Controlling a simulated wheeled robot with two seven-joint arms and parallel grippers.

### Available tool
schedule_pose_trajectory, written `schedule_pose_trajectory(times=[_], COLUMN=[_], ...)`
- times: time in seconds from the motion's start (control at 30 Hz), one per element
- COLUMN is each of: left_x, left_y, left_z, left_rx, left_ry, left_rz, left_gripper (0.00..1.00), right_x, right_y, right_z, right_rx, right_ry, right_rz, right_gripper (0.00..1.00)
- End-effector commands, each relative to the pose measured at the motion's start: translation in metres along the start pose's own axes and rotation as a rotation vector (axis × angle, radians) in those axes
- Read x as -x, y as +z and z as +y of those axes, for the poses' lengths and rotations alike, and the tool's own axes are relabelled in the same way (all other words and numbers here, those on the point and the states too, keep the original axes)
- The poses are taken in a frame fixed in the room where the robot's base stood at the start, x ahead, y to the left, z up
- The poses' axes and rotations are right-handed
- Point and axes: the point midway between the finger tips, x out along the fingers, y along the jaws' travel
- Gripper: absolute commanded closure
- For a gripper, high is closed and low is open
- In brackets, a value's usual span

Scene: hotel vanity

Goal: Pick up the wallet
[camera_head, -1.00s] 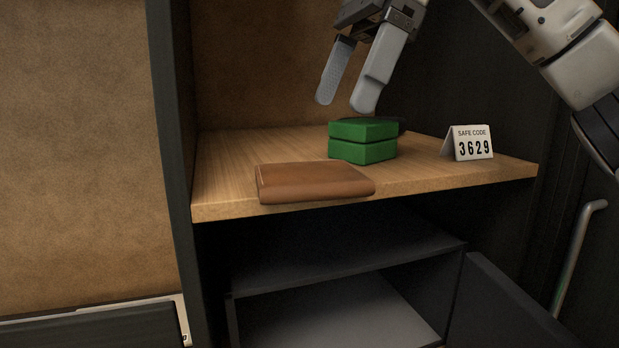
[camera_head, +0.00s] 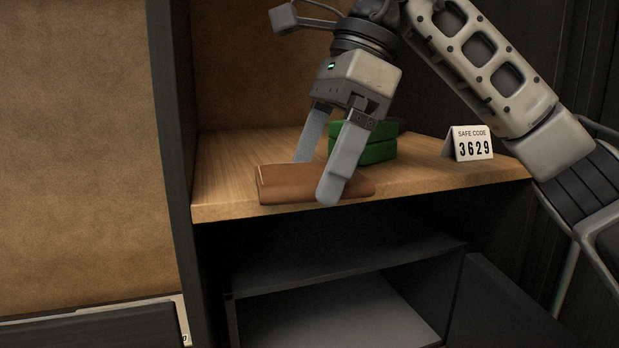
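The brown leather wallet (camera_head: 286,185) lies flat near the front edge of the wooden shelf (camera_head: 225,160). My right gripper (camera_head: 318,180) comes down from above with its two fingers apart. The near finger covers the right part of the wallet and reaches to its front edge. The far finger is at the wallet's back edge, its tip partly hidden behind it. The gripper is open around the wallet; I cannot tell whether either finger touches it. My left gripper is not in view.
A green box (camera_head: 378,148) stands just behind the fingers, partly hidden by them. A white safe code card (camera_head: 472,144) reading 3629 stands to the right, close to my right arm. Below the shelf is an open dark safe (camera_head: 345,262). The shelf's left part is clear.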

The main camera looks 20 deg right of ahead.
Motion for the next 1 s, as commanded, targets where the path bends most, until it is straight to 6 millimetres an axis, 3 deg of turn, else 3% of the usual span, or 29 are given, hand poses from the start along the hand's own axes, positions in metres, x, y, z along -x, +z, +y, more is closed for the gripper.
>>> schedule_pose_trajectory(times=[0.03, 0.13, 0.17, 0.47, 0.63, 0.77, 1.0], left_x=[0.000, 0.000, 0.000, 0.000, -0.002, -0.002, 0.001], left_y=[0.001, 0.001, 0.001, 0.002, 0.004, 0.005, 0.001], left_z=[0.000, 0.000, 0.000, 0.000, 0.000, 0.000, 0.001], left_rx=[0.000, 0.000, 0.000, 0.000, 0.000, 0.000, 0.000], left_ry=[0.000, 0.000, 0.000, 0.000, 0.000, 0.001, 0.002], left_rz=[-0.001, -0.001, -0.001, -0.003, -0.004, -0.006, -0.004], left_gripper=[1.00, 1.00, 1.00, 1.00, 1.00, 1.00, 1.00], right_x=[0.000, 0.000, 0.000, 0.002, 0.012, 0.035, 0.080], right_y=[0.000, 0.000, 0.000, 0.000, 0.005, 0.016, 0.052], right_z=[0.000, 0.000, 0.000, 0.000, 0.000, 0.003, 0.049], right_rx=[0.000, 0.000, 0.000, 0.000, 0.001, 0.004, 0.005], right_ry=[0.000, 0.000, 0.000, 0.000, -0.003, -0.005, -0.008], right_rz=[0.000, 0.000, 0.000, -0.001, -0.003, -0.003, 0.001], right_gripper=[0.11, 0.39, 0.41, 0.41, 0.41, 0.41, 0.41])
